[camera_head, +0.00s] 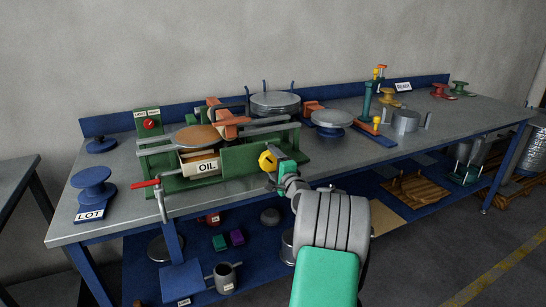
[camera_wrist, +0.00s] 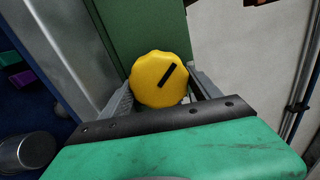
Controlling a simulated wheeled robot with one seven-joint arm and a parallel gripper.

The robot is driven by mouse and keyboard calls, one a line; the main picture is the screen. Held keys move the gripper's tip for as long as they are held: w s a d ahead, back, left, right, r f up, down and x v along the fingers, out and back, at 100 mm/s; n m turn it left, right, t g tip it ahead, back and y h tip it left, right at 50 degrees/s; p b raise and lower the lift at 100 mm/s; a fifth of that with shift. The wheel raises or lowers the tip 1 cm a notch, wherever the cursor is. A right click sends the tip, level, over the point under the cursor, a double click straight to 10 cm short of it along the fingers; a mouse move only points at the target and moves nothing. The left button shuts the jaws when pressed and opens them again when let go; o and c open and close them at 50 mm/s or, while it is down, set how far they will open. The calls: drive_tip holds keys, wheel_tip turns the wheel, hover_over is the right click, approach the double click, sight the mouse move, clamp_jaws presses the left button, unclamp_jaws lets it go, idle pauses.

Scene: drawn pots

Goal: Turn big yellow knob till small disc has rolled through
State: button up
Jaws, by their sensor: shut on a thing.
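The big yellow knob (camera_head: 267,160) sits on the front of the green machine (camera_head: 240,158), near its right end. In the wrist view the knob (camera_wrist: 158,78) has a scalloped rim and a black mark slanting to the upper right. My gripper (camera_wrist: 161,90) is shut on it, one finger on each side. In the head view my gripper (camera_head: 280,170) reaches the machine from the front right. A brown disc (camera_head: 197,135) lies flat at the left of the machine, above the OIL label. Grey rollers (camera_head: 266,130) run along the machine's top; the gap between them cannot be made out.
A red-handled crank (camera_head: 146,184) sticks out at the machine's front left. Orange clamp-like parts (camera_head: 229,124) stand above the rollers. A large grey disc (camera_head: 275,102) lies behind on a stand, and another grey disc (camera_head: 331,118) lies to the right. A blue spool (camera_head: 94,186) stands left.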

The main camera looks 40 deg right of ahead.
drive_tip(key=m+p, duration=0.3)
drive_tip(key=m, duration=0.2)
drive_tip(key=shift+p, duration=0.35)
drive_tip(key=shift+f+m+p, duration=0.15)
drive_tip(key=shift+m+p, duration=0.45)
drive_tip(key=shift+m, duration=0.5)
drive_tip(key=o, duration=1.4)
drive_tip(key=shift+c, duration=0.2)
drive_tip(key=v, duration=0.8)
drive_tip(key=shift+b, duration=0.45)
